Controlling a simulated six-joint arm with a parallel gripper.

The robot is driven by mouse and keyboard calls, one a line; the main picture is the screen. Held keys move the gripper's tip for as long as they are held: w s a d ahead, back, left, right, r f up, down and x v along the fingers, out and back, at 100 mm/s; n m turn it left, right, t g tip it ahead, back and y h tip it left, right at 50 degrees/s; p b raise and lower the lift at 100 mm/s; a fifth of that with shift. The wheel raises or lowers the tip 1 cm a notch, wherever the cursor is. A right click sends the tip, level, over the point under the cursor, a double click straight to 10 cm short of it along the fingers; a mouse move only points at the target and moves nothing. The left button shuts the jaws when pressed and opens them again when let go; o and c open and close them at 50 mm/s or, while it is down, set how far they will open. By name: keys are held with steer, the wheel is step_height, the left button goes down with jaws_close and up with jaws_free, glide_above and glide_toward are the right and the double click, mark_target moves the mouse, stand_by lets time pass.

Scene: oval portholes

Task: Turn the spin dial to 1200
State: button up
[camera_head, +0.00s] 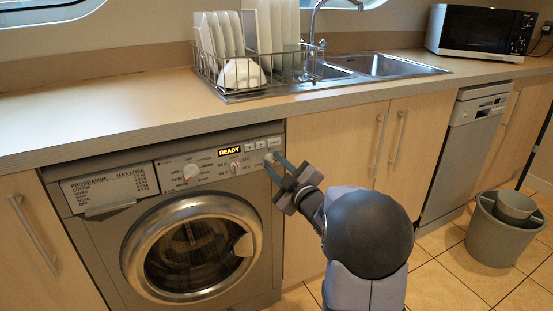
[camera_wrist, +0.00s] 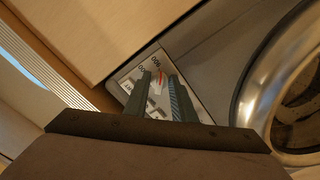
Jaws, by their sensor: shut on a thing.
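The grey washing machine (camera_head: 88,240) stands under the worktop, with its control panel along the top. The spin dial is the light knob (camera_head: 269,158) at the panel's right end, partly hidden by my fingers. My gripper (camera_head: 277,164) reaches it from the right and is shut on it. In the wrist view, the two dark fingers of my gripper (camera_wrist: 160,98) stand either side of the pale dial (camera_wrist: 157,86), which has a red-orange mark. Small printed numbers sit around it, but I cannot tell the exact setting it points to.
The panel also has a larger programme dial (camera_head: 190,173), a smaller knob (camera_head: 235,168) and a lit display (camera_head: 230,151) reading READY. The round door (camera_head: 135,258) is shut below. The worktop (camera_head: 110,108) overhangs the panel. A grey bucket (camera_head: 490,240) stands on the floor at right.

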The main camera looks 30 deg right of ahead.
steer(key=m+p, duration=0.3)
steer(key=m, duration=0.1)
steer(key=shift+a+m, duration=0.1)
steer(key=shift+m, duration=0.3)
steer(key=m+p, duration=0.2)
steer(key=m, duration=0.1)
steer(key=m+p, duration=0.5)
steer(key=m, duration=0.1)
steer(key=shift+a+m, duration=0.25)
steer(key=shift+m, duration=0.15)
steer(key=m+p, duration=0.3)
steer(key=m, duration=0.2)
steer(key=shift+a, duration=0.1)
steer(key=shift+m+p, duration=0.3)
steer(key=o, duration=1)
steer(key=shift+s, duration=0.1)
